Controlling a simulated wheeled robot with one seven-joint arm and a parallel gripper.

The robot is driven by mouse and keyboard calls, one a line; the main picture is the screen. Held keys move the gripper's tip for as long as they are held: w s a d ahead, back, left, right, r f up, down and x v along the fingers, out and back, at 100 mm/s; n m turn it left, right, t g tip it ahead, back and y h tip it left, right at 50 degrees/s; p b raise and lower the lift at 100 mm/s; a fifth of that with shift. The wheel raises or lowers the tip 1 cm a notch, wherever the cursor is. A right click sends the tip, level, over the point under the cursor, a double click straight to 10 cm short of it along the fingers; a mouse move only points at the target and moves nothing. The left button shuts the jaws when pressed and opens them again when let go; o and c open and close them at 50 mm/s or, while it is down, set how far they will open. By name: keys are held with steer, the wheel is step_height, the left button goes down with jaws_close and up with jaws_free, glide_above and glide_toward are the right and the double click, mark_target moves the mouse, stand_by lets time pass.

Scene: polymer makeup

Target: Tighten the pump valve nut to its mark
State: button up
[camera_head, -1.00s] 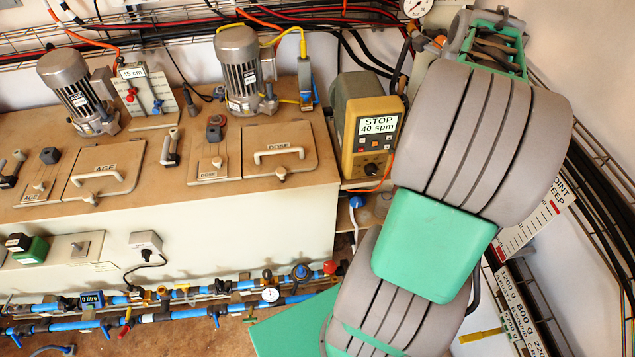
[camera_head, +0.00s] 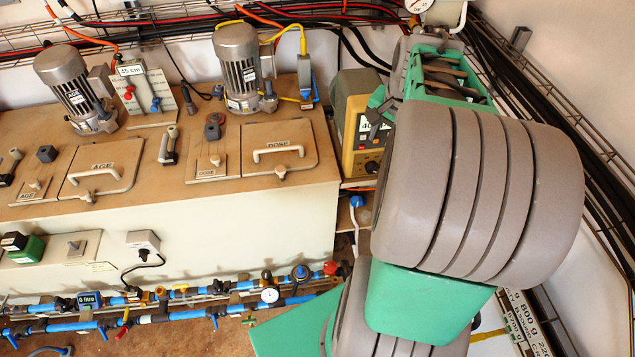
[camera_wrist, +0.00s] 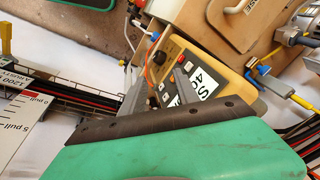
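The yellow-and-grey dosing pump (camera_head: 352,148) stands at the right end of the bench, partly hidden behind my arm in the head view. Its display and dark knobs also show in the wrist view (camera_wrist: 212,62). I cannot make out the valve nut or its mark in either current view. My gripper (camera_wrist: 158,85) is close in front of the pump's control face. Two grey fingers seem to stand apart, with nothing seen between them. In the head view my gripper (camera_head: 378,108) is partly covered by my arm, beside the pump's right side.
Wire cable trays (camera_head: 535,75) and dark hoses run along the walls. Blue pipework (camera_head: 200,312) lies below the bench. The dose lid (camera_head: 282,165) and a motor (camera_head: 240,70) are left of the pump.

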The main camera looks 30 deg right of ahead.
steer(key=s+a+f+n+b, duration=0.1)
steer(key=a+n, duration=0.3)
steer(key=a, duration=0.5)
steer(key=a+f+n+b, duration=0.2)
steer(key=a+f+n, duration=0.1)
steer(key=a, duration=0.6)
steer(key=shift+s+n+y, duration=0.3)
steer(key=shift+s+n, duration=0.05)
steer(key=shift+n, duration=0.45)
